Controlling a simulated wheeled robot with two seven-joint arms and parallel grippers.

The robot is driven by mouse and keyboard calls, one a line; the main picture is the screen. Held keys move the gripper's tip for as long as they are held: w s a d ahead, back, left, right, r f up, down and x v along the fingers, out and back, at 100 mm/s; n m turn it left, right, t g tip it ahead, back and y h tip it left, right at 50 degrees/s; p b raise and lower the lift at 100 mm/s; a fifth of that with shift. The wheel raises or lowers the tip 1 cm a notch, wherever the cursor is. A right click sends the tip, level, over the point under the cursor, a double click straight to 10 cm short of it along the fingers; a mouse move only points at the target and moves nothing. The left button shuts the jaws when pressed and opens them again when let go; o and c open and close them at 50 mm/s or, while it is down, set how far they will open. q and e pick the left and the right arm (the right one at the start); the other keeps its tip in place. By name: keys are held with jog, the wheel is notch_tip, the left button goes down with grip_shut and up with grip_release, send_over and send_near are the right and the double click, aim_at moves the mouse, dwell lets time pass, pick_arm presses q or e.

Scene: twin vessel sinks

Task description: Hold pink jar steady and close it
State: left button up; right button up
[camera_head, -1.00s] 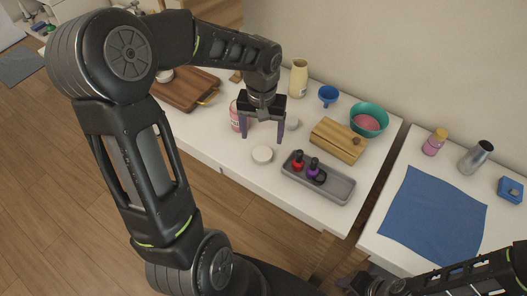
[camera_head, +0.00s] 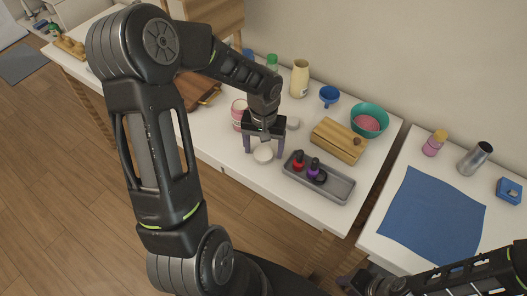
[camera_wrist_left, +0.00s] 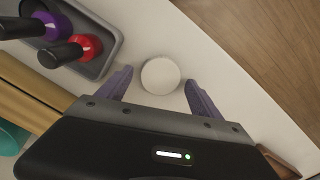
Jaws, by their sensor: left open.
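The pink jar (camera_head: 238,117) stands on the white counter, partly hidden behind my left gripper and arm. A round white lid-like disc (camera_head: 263,155) lies flat on the counter in front of it. My left gripper (camera_head: 266,149) is open and points down above this disc. In the left wrist view the disc (camera_wrist_left: 160,76) sits between the two spread fingertips, with gaps on both sides. A second pale disc (camera_head: 292,124) lies just behind the gripper. My right arm is at the lower right; its dark end (camera_head: 368,284) is cut off at the bottom edge.
A grey tray (camera_head: 338,190) with red and purple bottles stands right of the disc. A wooden box (camera_head: 339,140), teal bowl (camera_head: 381,109), blue funnel (camera_head: 329,94) and cream vase (camera_head: 300,77) are behind.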

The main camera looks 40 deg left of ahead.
pick_arm(q)
jog(key=shift+f, duration=0.25)
dwell(0.4)
jog(key=c, duration=1.4)
